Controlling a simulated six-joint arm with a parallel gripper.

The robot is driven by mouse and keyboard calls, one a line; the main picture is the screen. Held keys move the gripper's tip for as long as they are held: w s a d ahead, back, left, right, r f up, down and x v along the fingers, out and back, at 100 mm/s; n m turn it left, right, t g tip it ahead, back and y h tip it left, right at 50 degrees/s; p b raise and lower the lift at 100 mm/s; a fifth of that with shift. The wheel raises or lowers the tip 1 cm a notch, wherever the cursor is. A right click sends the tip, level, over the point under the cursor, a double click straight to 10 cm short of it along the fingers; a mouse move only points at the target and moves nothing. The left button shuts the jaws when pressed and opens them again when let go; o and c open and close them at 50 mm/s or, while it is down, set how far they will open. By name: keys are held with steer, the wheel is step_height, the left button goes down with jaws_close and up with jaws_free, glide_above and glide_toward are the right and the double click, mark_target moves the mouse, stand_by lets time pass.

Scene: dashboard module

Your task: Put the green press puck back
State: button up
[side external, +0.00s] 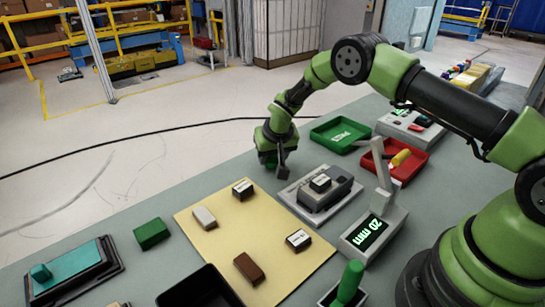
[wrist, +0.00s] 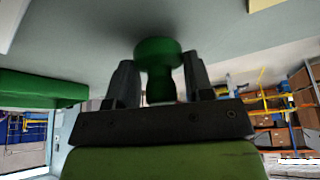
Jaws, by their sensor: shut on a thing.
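My gripper (wrist: 158,82) is shut on a green puck (wrist: 158,52) with a wide round head and a narrower stem, held between the two dark fingers in the wrist view. In the side external view my gripper (side external: 277,160) is low over the grey table, left of the green tray and behind the yellow mat. The puck is mostly hidden there by the fingers. I cannot tell whether it touches the table. A grey lever device (side external: 375,225) with a lit "20 mm" display stands right of the mat.
A green tray (side external: 318,133) and a red tray (side external: 412,170) lie to the right. A dark module (side external: 335,192) sits on a pale plate. The yellow mat (side external: 215,240) bears several small blocks. A green block (side external: 152,233) and a teal-topped unit (side external: 75,268) are at left.

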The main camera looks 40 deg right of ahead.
steer(key=shift+f, duration=0.4)
steer(key=shift+f, duration=0.1)
steer(key=o, duration=0.8)
steer(key=shift+o, duration=0.2)
steer(key=v, duration=1.2)
steer(key=shift+r, duration=0.2)
